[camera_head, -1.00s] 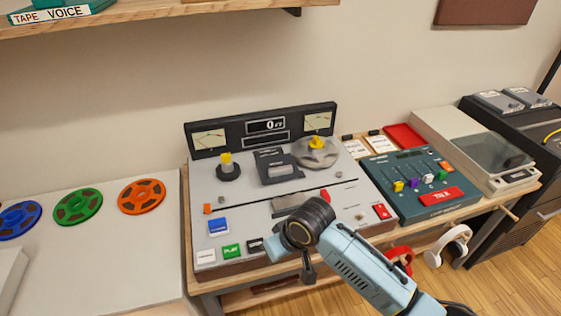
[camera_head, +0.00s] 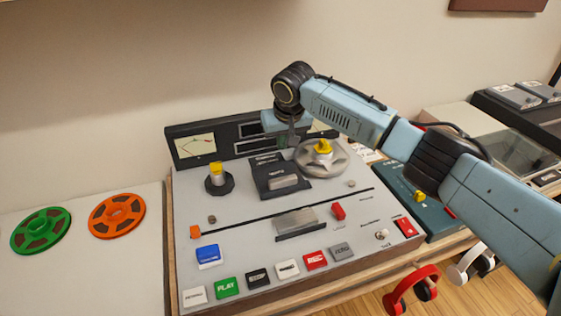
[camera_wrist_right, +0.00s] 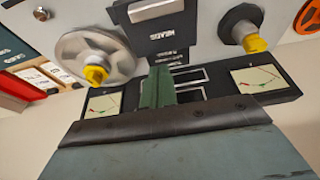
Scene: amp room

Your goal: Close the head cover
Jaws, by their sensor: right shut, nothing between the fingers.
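The tape machine (camera_head: 240,225) stands on a wooden table. The black head cover (camera_head: 266,161) is at its upper middle, between the yellow-capped spindle and the grey reel. A grey block (camera_head: 285,182) shows uncovered in front of it, so the cover looks raised; its exact tilt is hard to tell. In the right wrist view the cover's dark face (camera_wrist_right: 166,38) carries the word HEADS. My right gripper (camera_head: 292,139) is shut and empty, pointing down just behind the cover, before the meter panel. Its fingers (camera_wrist_right: 160,87) appear apart from the cover. My left gripper is out of view.
The meter panel (camera_head: 195,143) rises close behind the gripper. The grey reel (camera_head: 323,158) is right of the cover and the spindle (camera_head: 216,178) left. Buttons line the front edge. Orange (camera_head: 117,215) and green (camera_head: 41,231) reels lie left. Red headphones (camera_head: 411,290) hang at the front right.

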